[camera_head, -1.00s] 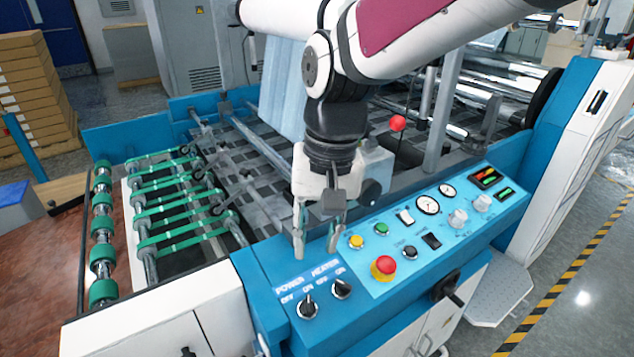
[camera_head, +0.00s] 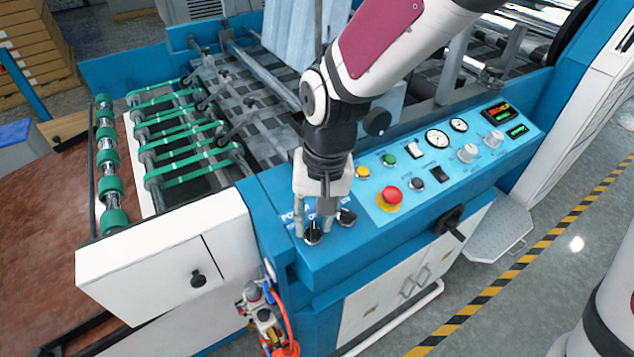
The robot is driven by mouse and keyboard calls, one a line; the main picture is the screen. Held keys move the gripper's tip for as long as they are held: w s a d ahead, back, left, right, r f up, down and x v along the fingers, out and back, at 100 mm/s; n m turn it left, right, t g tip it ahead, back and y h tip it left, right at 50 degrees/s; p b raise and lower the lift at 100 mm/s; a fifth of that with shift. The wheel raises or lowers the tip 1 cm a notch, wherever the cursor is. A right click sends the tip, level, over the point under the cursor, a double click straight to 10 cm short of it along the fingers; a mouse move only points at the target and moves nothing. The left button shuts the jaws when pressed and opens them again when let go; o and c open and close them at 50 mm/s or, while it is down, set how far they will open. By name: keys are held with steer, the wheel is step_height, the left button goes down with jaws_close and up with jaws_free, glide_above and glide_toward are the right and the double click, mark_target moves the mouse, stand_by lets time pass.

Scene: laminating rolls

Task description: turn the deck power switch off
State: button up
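The power switch (camera_head: 313,238) is a black rotary knob at the near left of the blue control panel. Its printed label is mostly hidden behind my gripper, and I cannot tell which way its pointer faces. My gripper (camera_head: 313,229) points down over this knob, one finger at its left and the other at its upper right. The fingers look apart; whether they touch the knob is too small to tell. The heater knob (camera_head: 347,218) sits just right of my gripper.
Right along the panel are a red emergency button (camera_head: 391,195), a yellow button (camera_head: 362,172), a green button (camera_head: 389,160) and gauges (camera_head: 437,139). A black crank handle (camera_head: 449,221) sticks out of the panel's front. Green-banded rollers (camera_head: 185,150) lie to the left.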

jaws_close()
steer(key=shift+s+n, duration=0.1)
steer(key=shift+n, duration=0.2)
steer(key=n, duration=0.3)
steer(key=n+h, duration=0.1)
steer(key=n, duration=0.1)
steer(key=shift+s+a+p, duration=0.2)
steer(key=shift+a+p, duration=0.2)
steer(key=n, duration=0.4)
steer(key=n+t, duration=0.1)
steer(key=shift+s+a+f+n+h, duration=0.1)
steer(key=shift+s+a+n+h, duration=0.2)
steer(key=shift+n+h, duration=0.1)
jaws_free()
